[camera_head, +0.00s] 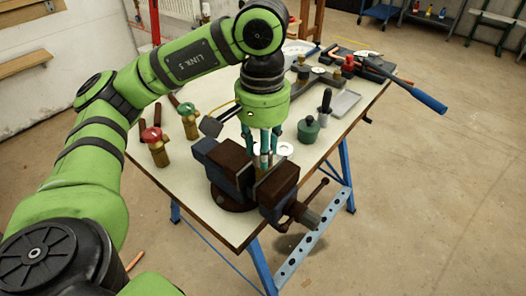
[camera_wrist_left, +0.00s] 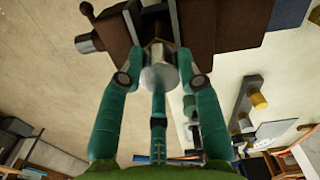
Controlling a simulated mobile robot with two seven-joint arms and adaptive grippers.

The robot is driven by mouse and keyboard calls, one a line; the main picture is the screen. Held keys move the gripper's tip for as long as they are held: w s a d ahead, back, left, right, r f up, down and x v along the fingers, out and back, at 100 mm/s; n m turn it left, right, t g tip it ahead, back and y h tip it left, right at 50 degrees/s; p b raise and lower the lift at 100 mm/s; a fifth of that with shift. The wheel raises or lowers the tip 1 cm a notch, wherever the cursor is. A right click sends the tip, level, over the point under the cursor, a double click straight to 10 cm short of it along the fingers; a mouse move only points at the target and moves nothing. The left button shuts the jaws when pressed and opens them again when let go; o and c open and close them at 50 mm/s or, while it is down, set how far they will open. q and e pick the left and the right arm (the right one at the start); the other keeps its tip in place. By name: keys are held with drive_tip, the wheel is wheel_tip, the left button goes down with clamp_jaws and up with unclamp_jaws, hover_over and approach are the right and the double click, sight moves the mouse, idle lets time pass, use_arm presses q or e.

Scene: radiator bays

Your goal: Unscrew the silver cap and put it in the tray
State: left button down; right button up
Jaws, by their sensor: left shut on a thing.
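My left gripper (camera_head: 263,160) points down over the vise (camera_head: 232,166) at the table's front corner. In the left wrist view its teal fingers (camera_wrist_left: 160,78) are closed around the silver cap (camera_wrist_left: 158,76). The cap sits in line with a brass-coloured part (camera_wrist_left: 157,50) between the brown vise jaws; whether the cap is still threaded on it I cannot tell. A flat grey tray (camera_head: 346,102) lies empty on the right of the table. My right gripper is in neither view.
Brass valves with a red top (camera_head: 154,146) and a green top (camera_head: 188,121) stand left of the vise. A dark green pot (camera_head: 308,130) stands between vise and tray. Pipe parts (camera_head: 325,80) and a blue-handled tool (camera_head: 420,95) lie farther back.

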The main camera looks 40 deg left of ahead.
use_arm(q)
drive_tip(key=n, duration=1.8)
drive_tip(key=shift+p, duration=0.4)
drive_tip(key=n, duration=0.5)
drive_tip(key=c, duration=1)
unclamp_jaws()
